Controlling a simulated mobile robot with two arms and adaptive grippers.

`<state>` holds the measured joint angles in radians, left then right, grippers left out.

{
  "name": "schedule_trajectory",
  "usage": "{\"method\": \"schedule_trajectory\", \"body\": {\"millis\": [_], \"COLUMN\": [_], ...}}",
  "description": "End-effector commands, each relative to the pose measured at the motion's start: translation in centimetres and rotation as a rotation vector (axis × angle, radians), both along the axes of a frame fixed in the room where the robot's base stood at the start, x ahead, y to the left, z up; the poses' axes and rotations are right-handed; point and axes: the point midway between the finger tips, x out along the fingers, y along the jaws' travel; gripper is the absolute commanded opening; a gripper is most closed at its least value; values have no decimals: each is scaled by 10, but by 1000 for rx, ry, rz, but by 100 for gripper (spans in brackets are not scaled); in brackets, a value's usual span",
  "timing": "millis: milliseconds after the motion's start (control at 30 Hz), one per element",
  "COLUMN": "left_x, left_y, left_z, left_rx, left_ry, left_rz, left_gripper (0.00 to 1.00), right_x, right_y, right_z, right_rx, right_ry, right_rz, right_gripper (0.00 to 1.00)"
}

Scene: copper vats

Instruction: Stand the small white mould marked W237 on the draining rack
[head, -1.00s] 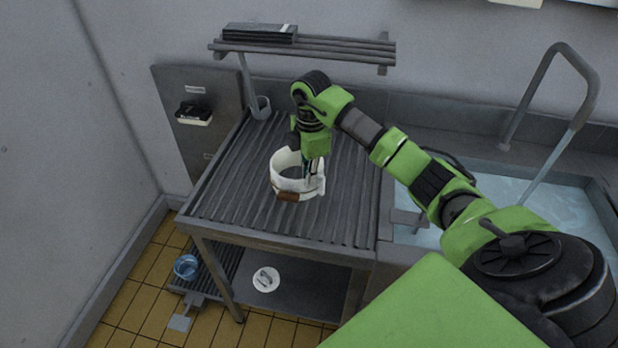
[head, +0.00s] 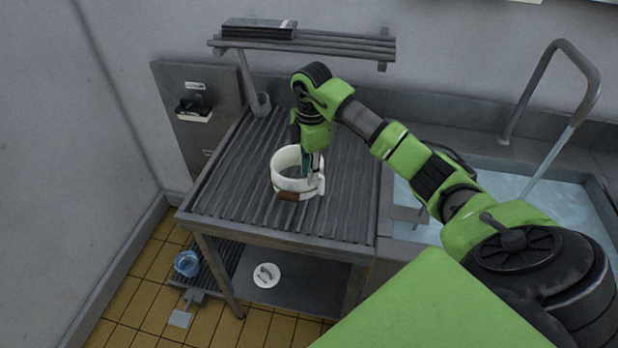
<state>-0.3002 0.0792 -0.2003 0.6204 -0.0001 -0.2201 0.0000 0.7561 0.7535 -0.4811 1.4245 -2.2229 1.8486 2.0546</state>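A white, ring-shaped mould (head: 286,183) stands upright, open side up, on the ridged grey draining rack (head: 235,190). It has a brown patch low on its front; I cannot read any marking on it. My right gripper (head: 312,178) points down at the mould's right side, with its fingers at the wall. The fingers overlap the mould in the picture, and I cannot tell whether they are closed on the wall. My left gripper is not in view.
A sink with water (head: 540,215) lies right of the rack, under a tall tap (head: 590,95). A slatted wall shelf (head: 340,48) hangs behind, holding dark flat items (head: 258,30). Below the rack are a blue container (head: 187,263) and a white round item (head: 266,275).

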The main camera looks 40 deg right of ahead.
Motion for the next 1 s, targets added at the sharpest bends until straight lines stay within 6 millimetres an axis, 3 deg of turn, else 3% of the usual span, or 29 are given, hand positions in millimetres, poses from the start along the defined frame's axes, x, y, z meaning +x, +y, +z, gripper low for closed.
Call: {"method": "schedule_trajectory", "body": {"millis": [200,400,600,1000], "left_x": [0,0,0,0], "left_y": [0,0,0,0], "left_z": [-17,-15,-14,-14], "left_rx": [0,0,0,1], "left_ry": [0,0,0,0], "left_rz": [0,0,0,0], "left_gripper": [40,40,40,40], "right_x": [0,-1,-2,-2], "right_y": [-1,-1,-1,0], "right_z": [47,84,95,96], "right_rx": [-2,-2,0,1], "right_ry": [-7,-4,-1,0], "right_rz": [1,1,0,0], "right_gripper": [22,22,22,22]}}
